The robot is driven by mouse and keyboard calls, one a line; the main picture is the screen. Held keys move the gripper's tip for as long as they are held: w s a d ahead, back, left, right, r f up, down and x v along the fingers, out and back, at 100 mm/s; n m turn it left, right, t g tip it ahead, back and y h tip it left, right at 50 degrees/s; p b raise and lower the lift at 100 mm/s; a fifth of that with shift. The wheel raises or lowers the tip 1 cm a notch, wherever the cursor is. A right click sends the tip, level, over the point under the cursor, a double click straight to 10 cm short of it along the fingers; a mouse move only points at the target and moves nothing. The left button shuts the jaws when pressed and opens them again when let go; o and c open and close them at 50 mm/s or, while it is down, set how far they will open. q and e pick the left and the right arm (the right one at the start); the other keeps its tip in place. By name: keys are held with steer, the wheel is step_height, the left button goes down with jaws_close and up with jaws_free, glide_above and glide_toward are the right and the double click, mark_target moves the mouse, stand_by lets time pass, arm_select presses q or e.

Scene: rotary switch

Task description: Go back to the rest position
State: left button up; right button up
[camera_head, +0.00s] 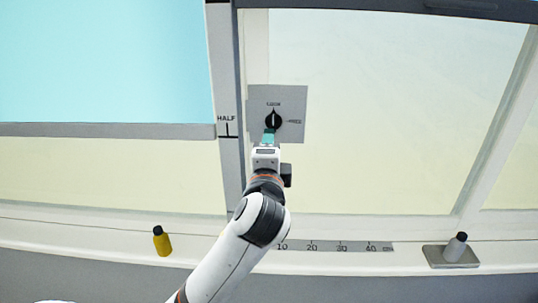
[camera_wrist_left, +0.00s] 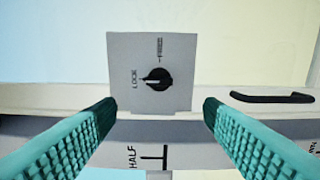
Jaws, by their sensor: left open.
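The rotary switch is a black knob (camera_head: 273,120) on a square grey plate (camera_head: 292,101) on the upright panel. Its pointer is turned to LOCK, with FREE at its right in the head view. In the left wrist view, the knob (camera_wrist_left: 157,80) and plate (camera_wrist_left: 122,55) are ahead, in the gap between the fingertips. My left gripper (camera_head: 269,136) has teal fingers and is just below the knob in the head view. The fingers (camera_wrist_left: 160,110) are spread and hold nothing. My right gripper is not in view.
A post marked HALF (camera_head: 227,165) stands left of the plate. Below are a yellow bottle (camera_head: 162,243), a ruler strip (camera_head: 340,247) and a grey bottle (camera_head: 456,248) on a small tray (camera_head: 437,256). A black handle (camera_wrist_left: 272,98) is at the right in the wrist view.

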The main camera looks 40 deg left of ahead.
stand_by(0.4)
arm_select(q)
steer(key=s+d+f+n+g+h, duration=0.2)
steer(key=s+f+g+h, duration=0.15)
steer(key=f, duration=0.75)
steer(key=s+d+f+n+g+h, duration=0.25)
steer(key=s+f, duration=0.25)
steer(key=f, duration=0.6)
steer(key=s+d+f+n+g+h, duration=0.2)
steer(key=s+d+f+n+g, duration=0.1)
steer(key=s+f, duration=0.4)
steer(key=s+d+f+n+g+h, duration=0.25)
steer(key=s+d+f, duration=0.2)
steer(key=s, duration=0.45)
step_height(320, 180, down, 27)
steer(key=s+g+b, duration=0.1)
steer(key=b, duration=0.2)
steer(key=s+a+f+g+b, duration=0.1)
steer(key=s+a+f, duration=0.1)
steer(key=s+f, duration=0.6)
steer(key=s+a+f+b, duration=0.1)
steer(key=s+f, duration=0.8)
steer(key=f, duration=0.4)
steer(key=shift+a+m+g+y, duration=0.35)
steer(key=shift+a+m+y, duration=0.05)
steer(key=shift+y, duration=0.05)
